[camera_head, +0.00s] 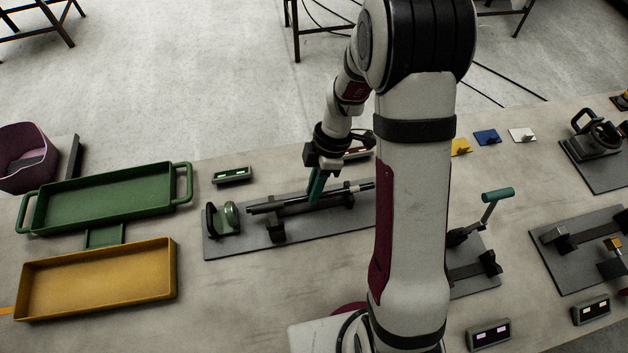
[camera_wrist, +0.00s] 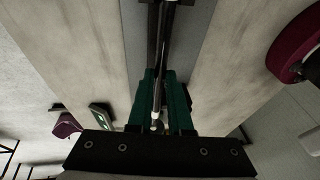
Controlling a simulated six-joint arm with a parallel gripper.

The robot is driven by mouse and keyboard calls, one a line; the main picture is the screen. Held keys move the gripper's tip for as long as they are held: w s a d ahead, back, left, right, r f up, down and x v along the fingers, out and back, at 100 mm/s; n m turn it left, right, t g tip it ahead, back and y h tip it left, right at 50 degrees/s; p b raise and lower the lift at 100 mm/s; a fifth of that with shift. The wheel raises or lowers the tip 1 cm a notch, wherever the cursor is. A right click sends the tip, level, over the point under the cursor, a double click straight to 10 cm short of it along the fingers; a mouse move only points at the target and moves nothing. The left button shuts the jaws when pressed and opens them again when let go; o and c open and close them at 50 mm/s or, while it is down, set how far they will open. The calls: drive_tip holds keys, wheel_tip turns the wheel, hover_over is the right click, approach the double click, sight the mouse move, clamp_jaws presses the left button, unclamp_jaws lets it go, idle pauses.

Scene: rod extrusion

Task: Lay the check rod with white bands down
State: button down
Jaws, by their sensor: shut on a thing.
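The check rod (camera_head: 352,189) is a long dark rod with pale bands, lying roughly level above a dark grey fixture plate (camera_head: 235,246). My gripper (camera_head: 315,195), with green fingers, is shut on the rod near its middle. In the wrist view the rod (camera_wrist: 160,65) runs lengthwise between the green fingers (camera_wrist: 162,105), with a white band low between them. Black supports (camera_head: 277,231) on the plate stand under the rod. I cannot tell whether the rod touches them. The fingers hide part of the rod, and my arm hides the area beyond its right end.
A green tray (camera_head: 38,213) and a yellow tray (camera_head: 172,270) lie at the left, both empty. A green-and-black end block (camera_head: 224,218) stands at the plate's left end. A small green indicator box (camera_head: 232,175) sits behind it. A lever fixture (camera_head: 482,262) stands right of my arm.

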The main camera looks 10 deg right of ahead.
idle(0.3)
drive_tip(key=c, duration=0.8)
unclamp_jaws()
drive_tip(key=shift+o, duration=0.2)
drive_tip(key=v, duration=1.5)
drive_tip(key=shift+r, duration=0.4)
drive_tip(key=shift+d, duration=0.1)
drive_tip(key=s+a+r+m+t, duration=0.1)
drive_tip(key=s+a+m, duration=0.1)
drive_tip(key=s+m, duration=0.8)
drive_tip(key=s+a+m+t+h, duration=0.1)
drive_tip(key=s+a+m, duration=0.2)
drive_tip(key=s+m, duration=0.8)
drive_tip(key=shift+s+a+r+m, duration=0.25)
drive_tip(key=shift+r+m, duration=0.15)
drive_tip(key=shift+m, duration=0.7)
